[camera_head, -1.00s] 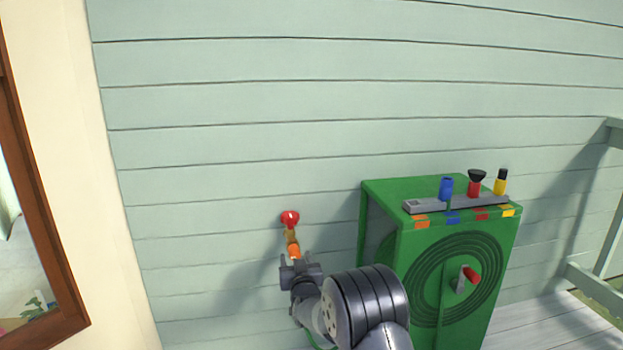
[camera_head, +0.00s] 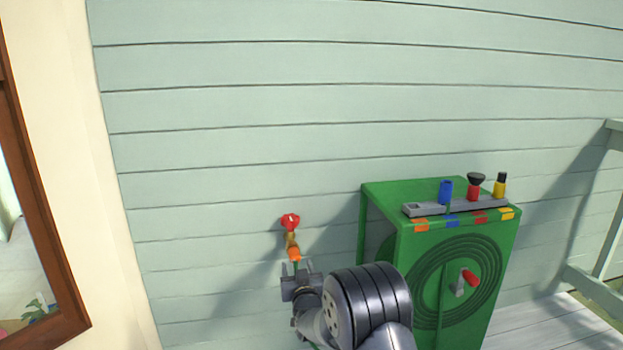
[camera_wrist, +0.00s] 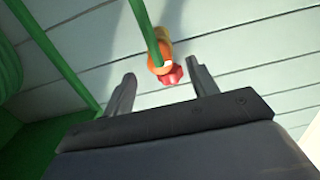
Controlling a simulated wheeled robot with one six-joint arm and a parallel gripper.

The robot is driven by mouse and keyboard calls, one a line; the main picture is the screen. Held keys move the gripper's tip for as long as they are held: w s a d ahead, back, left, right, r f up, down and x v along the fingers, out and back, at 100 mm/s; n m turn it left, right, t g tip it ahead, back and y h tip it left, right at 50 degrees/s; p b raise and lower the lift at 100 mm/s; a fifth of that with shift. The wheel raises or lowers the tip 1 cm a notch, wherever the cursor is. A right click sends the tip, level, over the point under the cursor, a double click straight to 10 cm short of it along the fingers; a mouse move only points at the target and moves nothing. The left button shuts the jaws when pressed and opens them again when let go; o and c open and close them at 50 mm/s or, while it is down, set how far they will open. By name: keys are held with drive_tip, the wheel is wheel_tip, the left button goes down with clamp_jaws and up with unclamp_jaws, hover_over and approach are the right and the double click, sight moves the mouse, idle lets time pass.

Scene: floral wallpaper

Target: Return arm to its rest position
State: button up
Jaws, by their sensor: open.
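My gripper (camera_wrist: 163,88) is open and empty in the wrist view, with its two dark fingers apart. In the head view my gripper (camera_head: 297,270) is low in the middle, just below the faucet. The faucet has a red knob (camera_head: 290,221), a brass body (camera_head: 291,241) and an orange hose connector (camera_head: 294,254). In the wrist view the orange connector (camera_wrist: 159,66) and red knob (camera_wrist: 173,75) show beyond the fingertips, apart from them, with a green hose (camera_wrist: 147,32) running from the connector.
A green hose-reel box (camera_head: 415,185) with a red-handled crank (camera_head: 469,277) stands to the right of my arm. Blue, red and yellow nozzles sit in a grey rack (camera_head: 425,209) on top. A railing (camera_head: 607,200) is at far right, a wooden frame (camera_head: 45,240) at far left.

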sight(296, 261)
drive_tip(key=w, duration=0.2)
drive_tip(key=w+a+b, duration=0.1)
drive_tip(key=w, duration=0.1)
drive_tip(key=shift+w+f, duration=0.15)
drive_tip(key=shift+w, duration=0.15)
drive_tip(key=s+d, duration=0.1)
drive_tip(key=s, duration=0.7)
drive_tip(key=shift+s+d, duration=0.35)
drive_tip(key=shift+d, duration=0.05)
drive_tip(key=shift+d, duration=0.1)
